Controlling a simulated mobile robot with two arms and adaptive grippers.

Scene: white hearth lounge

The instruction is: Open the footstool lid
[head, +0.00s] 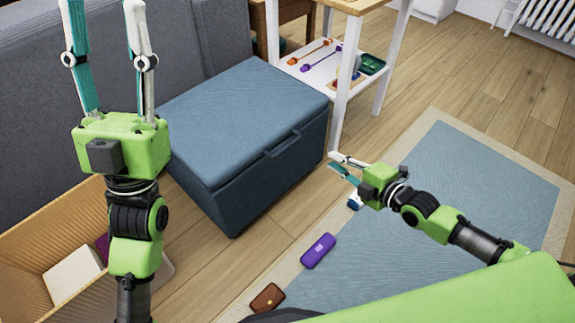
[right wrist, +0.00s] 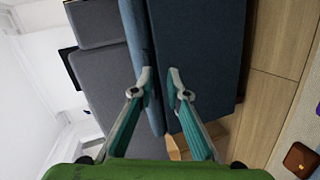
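The blue footstool (head: 215,178) stands beside the grey sofa, and its padded lid (head: 235,110) lies flat and closed. A lip-like handle (head: 283,143) projects from the lid's front edge. My right gripper (head: 331,161) is in front of the footstool, near its right front corner, with its fingers a little apart and empty. In the right wrist view the fingers (right wrist: 160,72) point at the footstool, with the seam between lid and body (right wrist: 200,60) running between them; contact cannot be told. My left gripper (head: 103,8) is raised at the left, open and empty.
A white side table with a lower shelf (head: 325,70) stands right behind the footstool. A wicker basket (head: 30,235) is at lower left. On the blue rug (head: 400,255) lie a purple case (head: 318,251) and a brown wallet (head: 267,298). The rug's right is clear.

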